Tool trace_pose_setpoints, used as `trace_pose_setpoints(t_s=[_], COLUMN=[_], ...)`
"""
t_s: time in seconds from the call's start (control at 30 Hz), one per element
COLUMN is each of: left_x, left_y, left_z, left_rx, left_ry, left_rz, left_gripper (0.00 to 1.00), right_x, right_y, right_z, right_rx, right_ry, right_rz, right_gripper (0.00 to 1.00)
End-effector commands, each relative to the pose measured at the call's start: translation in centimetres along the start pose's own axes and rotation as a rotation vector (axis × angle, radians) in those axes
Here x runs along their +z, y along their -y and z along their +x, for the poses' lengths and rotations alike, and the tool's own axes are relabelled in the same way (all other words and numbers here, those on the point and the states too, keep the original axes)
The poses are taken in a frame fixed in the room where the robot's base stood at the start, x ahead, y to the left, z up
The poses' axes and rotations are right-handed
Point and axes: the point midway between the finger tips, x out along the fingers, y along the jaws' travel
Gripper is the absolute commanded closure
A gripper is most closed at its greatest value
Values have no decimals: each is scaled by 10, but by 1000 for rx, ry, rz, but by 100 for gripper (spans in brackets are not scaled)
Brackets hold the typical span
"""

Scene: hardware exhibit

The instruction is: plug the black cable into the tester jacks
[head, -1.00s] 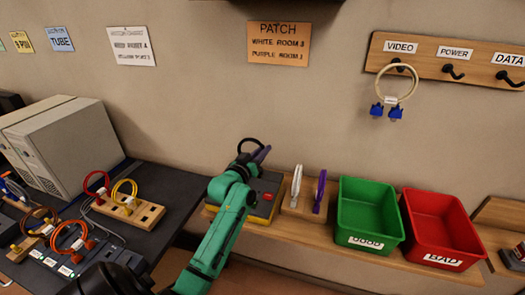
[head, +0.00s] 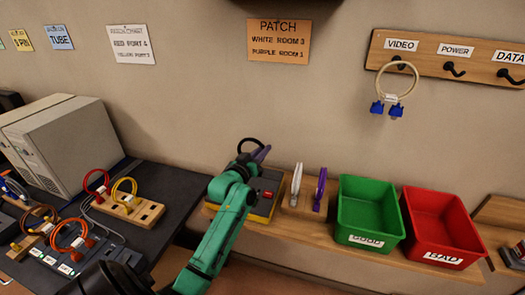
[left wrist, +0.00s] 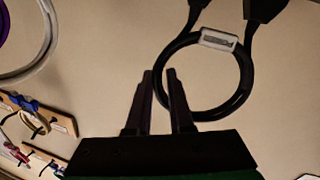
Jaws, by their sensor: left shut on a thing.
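The black cable is a thick loop with a white tag in the left wrist view (left wrist: 252,75), with two dark plugs at the top edge. In the head view the top of its loop (head: 250,142) shows above the tester. My left gripper (left wrist: 165,75) is shut on the side of the loop; it also shows in the head view (head: 261,154). The tester (head: 267,192) is a dark box with yellow edges and a red display on the wooden shelf. My green arm hides its left part, and I cannot make out its jacks or whether the plugs touch them.
White (head: 296,184) and purple (head: 320,190) cables stand right of the tester, then a green GOOD bin (head: 367,239) and a red BAD bin (head: 443,257). A blue-plugged cable (head: 383,92) hangs on the wall rack. The dark table at left holds coloured cables.

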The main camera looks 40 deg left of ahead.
Motion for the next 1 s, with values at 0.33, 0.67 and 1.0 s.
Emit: trace_pose_setpoints(t_s=[0.33,0.67,1.0], left_x=[0,4,5], left_y=[0,2,2], left_z=[0,0,0], left_rx=[0,0,0], left_ry=[-2,-1,-2], left_rz=[0,1,1], left_gripper=[100,100,100], right_x=[0,0,0], right_y=[0,0,1], right_z=[0,2,2], right_rx=[0,0,-1], right_ry=[0,0,0], right_rz=[0,1,1], right_gripper=[49,49,49])
